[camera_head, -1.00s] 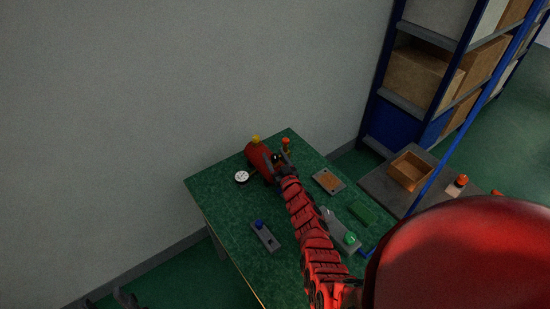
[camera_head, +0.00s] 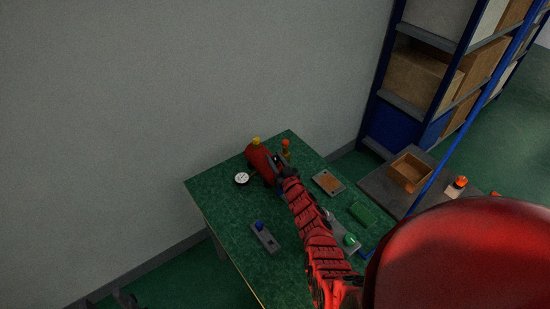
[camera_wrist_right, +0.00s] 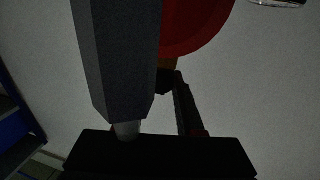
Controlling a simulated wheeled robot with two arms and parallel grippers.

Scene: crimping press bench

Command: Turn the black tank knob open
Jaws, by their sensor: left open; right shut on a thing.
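The red tank (camera_head: 259,159) lies on the green bench near its far corner, with a yellow part on top. In the right wrist view the tank (camera_wrist_right: 193,27) shows a brass stem with a small black knob (camera_wrist_right: 165,82). My right gripper (camera_head: 279,161) is at the tank's right end, shut on the black knob, which is mostly hidden by the fingers. In the wrist view one grey finger looms large in front. How far the knob is turned cannot be told. My left gripper (camera_head: 125,299) is open and empty at the lower left, off the bench.
A blue-button box (camera_head: 264,236), a plate (camera_head: 328,182) and a green block (camera_head: 363,214) lie on the bench.

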